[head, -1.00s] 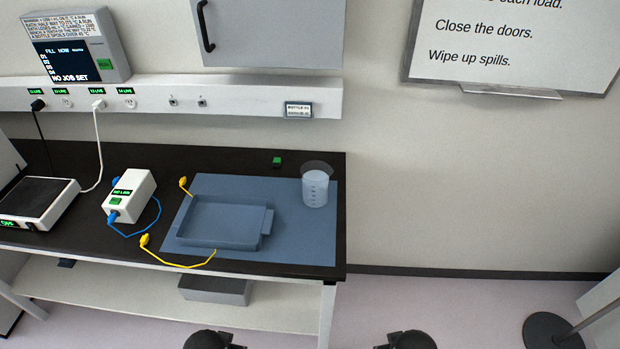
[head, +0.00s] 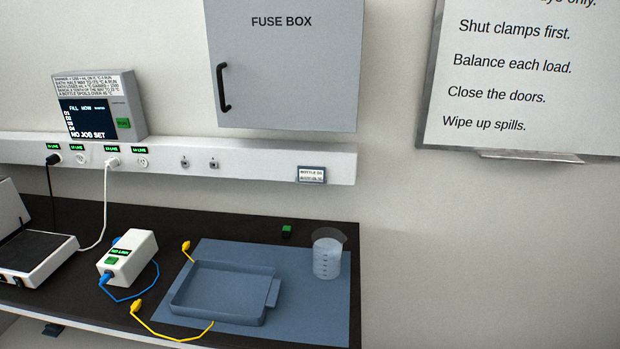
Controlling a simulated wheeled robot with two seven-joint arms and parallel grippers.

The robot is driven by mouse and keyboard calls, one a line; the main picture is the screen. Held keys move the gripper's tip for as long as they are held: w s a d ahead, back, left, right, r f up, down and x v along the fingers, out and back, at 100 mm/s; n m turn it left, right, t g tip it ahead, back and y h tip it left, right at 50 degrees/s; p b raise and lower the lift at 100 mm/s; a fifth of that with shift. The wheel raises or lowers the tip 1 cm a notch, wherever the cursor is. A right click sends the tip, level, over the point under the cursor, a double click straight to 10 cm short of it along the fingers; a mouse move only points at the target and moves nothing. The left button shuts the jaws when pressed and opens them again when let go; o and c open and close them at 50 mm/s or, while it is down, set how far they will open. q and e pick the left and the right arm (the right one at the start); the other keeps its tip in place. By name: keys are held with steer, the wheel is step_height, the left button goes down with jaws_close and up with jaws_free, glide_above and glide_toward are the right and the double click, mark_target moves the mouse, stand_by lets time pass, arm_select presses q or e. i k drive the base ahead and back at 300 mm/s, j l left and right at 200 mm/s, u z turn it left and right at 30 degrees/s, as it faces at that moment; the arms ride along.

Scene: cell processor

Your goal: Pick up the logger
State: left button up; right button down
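No object here carries a readable label saying logger, so I cannot tell for sure which one it is. A small green-topped dark block (head: 286,231) lies on the black bench near the wall, left of the beaker. A white box (head: 127,257) with a green-lit "NO LINK" display and a green button sits on the bench at left, with a blue cable plugged into its front. Neither gripper is in view.
A blue mat (head: 335,295) holds a shallow blue tray (head: 222,291) and a clear beaker (head: 327,258). A yellow-ended lead (head: 137,306) lies by the tray. A black-topped device (head: 38,259) stands far left. A fuse box (head: 285,70) and control panel (head: 102,105) are above.

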mark_target(134, 249)
steer(key=u, duration=1.25)
